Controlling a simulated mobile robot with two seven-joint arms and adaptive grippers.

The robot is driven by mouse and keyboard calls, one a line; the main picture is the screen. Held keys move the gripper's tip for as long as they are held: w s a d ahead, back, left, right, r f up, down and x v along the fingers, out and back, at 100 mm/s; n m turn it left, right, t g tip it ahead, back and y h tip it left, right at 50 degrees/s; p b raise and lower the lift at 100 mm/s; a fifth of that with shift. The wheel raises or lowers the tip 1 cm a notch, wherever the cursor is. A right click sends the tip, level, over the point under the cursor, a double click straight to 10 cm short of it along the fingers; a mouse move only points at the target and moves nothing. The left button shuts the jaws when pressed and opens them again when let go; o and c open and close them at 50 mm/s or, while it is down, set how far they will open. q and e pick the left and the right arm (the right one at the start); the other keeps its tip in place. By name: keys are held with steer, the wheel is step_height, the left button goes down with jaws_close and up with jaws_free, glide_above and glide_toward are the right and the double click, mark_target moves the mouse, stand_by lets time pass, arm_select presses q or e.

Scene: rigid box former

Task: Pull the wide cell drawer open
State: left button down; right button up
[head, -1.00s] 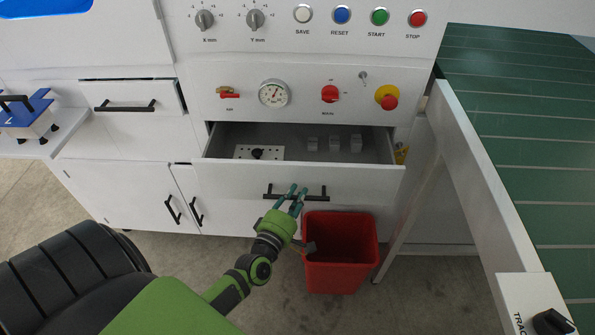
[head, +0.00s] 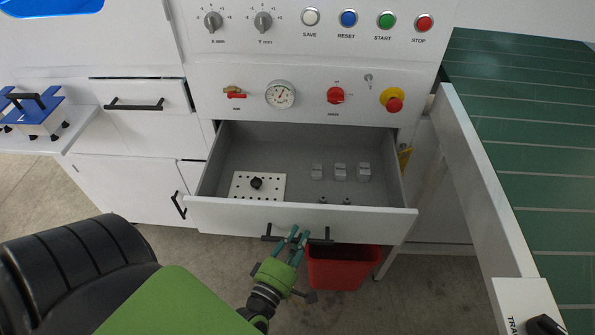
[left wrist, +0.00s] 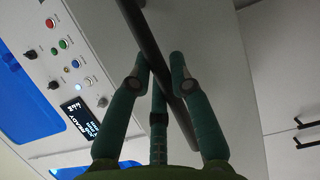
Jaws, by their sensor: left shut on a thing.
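The wide cell drawer (head: 350,218) stands well open below the control panel, with its grey inside showing. Its black bar handle (head: 320,240) is on the white front. My left gripper (head: 291,240) is shut on this handle near its middle. In the left wrist view the green fingers (left wrist: 155,75) close around the dark handle bar (left wrist: 150,45). My right gripper is not in view.
A red bin (head: 340,268) stands on the floor under the drawer front, partly covered by it. A green-topped conveyor (head: 520,130) runs along the right. A smaller closed drawer (head: 140,93) and cupboard doors (head: 125,185) are on the left.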

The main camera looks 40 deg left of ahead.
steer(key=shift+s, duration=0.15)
arm_select(q)
steer(key=c, duration=1.1)
jaws_free()
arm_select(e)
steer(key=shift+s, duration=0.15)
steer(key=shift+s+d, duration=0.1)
arm_select(q)
steer(key=s+d, duration=0.2)
steer(key=s, duration=0.9)
steer(key=shift+s, duration=0.4)
steer(key=shift+f, duration=0.1)
